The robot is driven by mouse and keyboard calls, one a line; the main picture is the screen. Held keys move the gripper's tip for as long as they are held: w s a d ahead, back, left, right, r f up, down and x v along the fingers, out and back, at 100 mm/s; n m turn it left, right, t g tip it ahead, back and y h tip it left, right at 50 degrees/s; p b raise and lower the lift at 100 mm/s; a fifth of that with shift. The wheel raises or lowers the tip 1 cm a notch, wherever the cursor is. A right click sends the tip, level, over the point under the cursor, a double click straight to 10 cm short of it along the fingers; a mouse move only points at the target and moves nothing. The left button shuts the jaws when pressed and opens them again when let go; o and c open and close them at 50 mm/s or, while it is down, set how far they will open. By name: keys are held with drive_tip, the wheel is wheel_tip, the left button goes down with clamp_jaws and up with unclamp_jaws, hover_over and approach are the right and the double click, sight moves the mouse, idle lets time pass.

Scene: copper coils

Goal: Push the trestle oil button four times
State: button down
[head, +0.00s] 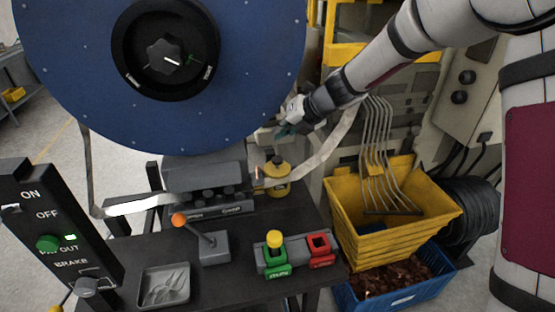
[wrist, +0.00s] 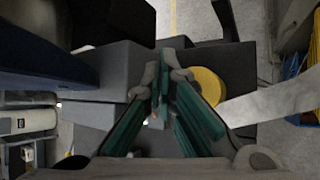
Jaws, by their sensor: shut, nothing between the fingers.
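A squat yellow can (head: 277,181) with a dark top stands on the black table beside the grey trestle block (head: 205,172), under the big blue disc. It looks like the oil unit; a separate button on it is too small to make out. My gripper (head: 283,131) is above and behind the can, at the disc's lower right edge, apart from the can. In the wrist view my shut, empty gripper (wrist: 163,68) points down with green finger pads. The round yellow can (wrist: 205,84) shows just right of the fingertips, partly hidden by the right finger.
The blue disc (head: 90,75) hangs close left of my gripper. A pale strip (head: 322,152) curves down right of the can. A lever (head: 200,235), a green and red button box (head: 290,250) and a grey tray (head: 165,285) are nearer. A yellow bin (head: 350,217) stands right.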

sight(280, 158)
drive_tip(key=shift+f+b, duration=0.65)
drive_tip(key=shift+f, duration=1.6)
drive_tip(key=shift+f, duration=0.1)
drive_tip(key=shift+f, duration=0.3)
drive_tip(key=shift+f+b, duration=0.4)
drive_tip(key=shift+f, duration=0.55)
idle(0.8)
drive_tip(key=shift+s+r+p, duration=0.1)
drive_tip(key=shift+r+p, duration=0.9)
drive_tip(key=shift+r, duration=0.35)
drive_tip(key=shift+r+p, duration=0.8)
drive_tip(key=shift+r, duration=1.75)
